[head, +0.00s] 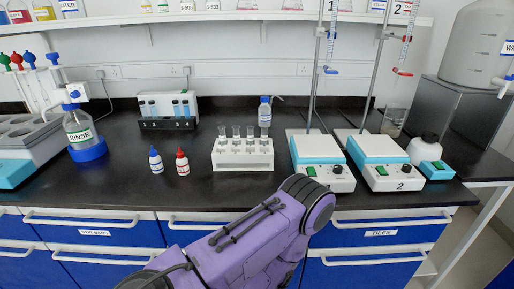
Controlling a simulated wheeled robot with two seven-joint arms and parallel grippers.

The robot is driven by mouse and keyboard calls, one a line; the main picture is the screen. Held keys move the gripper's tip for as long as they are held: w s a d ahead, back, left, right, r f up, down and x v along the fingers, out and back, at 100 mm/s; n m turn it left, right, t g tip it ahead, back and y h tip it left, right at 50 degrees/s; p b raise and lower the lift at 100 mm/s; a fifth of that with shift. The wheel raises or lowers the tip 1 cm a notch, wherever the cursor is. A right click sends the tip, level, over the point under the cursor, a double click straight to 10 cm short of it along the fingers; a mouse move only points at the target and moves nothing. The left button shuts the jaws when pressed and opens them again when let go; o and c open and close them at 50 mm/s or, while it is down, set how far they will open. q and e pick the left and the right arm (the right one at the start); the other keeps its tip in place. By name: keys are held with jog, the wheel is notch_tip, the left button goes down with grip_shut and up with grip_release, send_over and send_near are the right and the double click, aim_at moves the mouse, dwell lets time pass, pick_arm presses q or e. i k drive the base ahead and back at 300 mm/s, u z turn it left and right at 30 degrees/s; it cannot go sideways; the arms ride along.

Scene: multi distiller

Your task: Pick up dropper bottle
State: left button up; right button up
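Two small white dropper bottles stand upright side by side on the black bench top, left of centre. One has a blue cap (156,161) and the other has a red cap (182,162). Nothing is touching them. One of my purple arms bends across the bottom middle of the head view, below and right of the bottles. Neither of my grippers is in view.
A white tube rack (243,158) stands right of the dropper bottles. Two stirrer plates (322,174) (391,178) stand at the right.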

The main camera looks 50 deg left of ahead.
aim_at(182, 163)
jog(key=z, duration=0.45)
jog(key=k, duration=1)
jog(key=u, duration=1.65)
jog(key=i, duration=0.45)
